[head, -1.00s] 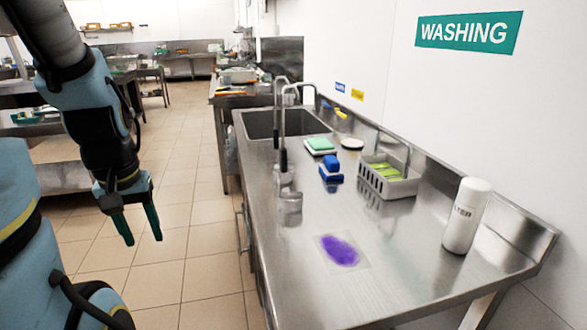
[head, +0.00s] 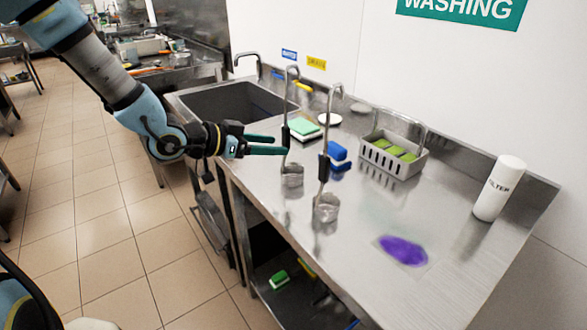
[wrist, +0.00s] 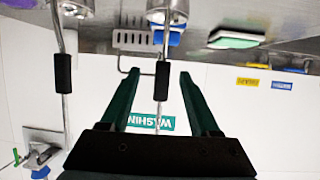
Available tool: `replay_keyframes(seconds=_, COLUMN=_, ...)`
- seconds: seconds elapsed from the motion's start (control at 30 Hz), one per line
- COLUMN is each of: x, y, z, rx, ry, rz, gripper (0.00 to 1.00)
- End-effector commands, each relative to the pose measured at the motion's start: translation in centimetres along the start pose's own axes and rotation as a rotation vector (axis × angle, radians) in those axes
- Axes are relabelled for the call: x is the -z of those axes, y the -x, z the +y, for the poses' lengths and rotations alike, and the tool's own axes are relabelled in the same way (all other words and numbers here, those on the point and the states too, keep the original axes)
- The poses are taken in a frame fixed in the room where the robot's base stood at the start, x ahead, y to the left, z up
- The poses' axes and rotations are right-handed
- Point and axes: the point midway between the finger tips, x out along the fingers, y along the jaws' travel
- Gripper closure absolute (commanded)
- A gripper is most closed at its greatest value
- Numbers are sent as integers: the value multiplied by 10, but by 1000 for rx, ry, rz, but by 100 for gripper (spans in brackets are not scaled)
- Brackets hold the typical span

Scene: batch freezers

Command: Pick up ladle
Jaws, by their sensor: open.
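Two steel ladles stand upright on the steel counter (head: 350,250), cups down, with hooked tops and black grips. The left ladle (head: 291,177) is just ahead of my gripper (head: 282,144); the right ladle (head: 326,207) stands nearer the camera. My gripper has green fingers, is open and reaches in from the left at the height of the left ladle's black grip. In the inverted wrist view, the left ladle's grip (wrist: 162,75) shows between the fingertips (wrist: 157,80), and the right ladle (wrist: 62,72) is outside them. Contact cannot be told.
Behind the ladles are a green and white sponge (head: 304,127), a blue brush (head: 338,153) and a grey basket (head: 392,164). A white bottle (head: 498,188) and a purple patch (head: 403,250) are to the right. A sink (head: 225,108) is at the left.

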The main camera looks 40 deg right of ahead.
Motion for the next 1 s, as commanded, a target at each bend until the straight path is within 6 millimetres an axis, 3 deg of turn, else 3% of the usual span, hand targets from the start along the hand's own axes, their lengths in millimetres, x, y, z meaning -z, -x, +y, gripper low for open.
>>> replay_keyframes(seconds=0.1, x=1, y=-20, z=1, rx=-3, ry=0, rz=-2, gripper=38)
replay_keyframes(seconds=0.37, x=0, y=-40, z=-1, rx=2, ry=1, rz=-4, gripper=38)
replay_keyframes(seconds=0.7, x=3, y=-82, z=-2, rx=3, ry=1, rz=-6, gripper=38)
replay_keyframes(seconds=1.0, x=0, y=-88, z=-2, rx=5, ry=1, rz=-7, gripper=38)
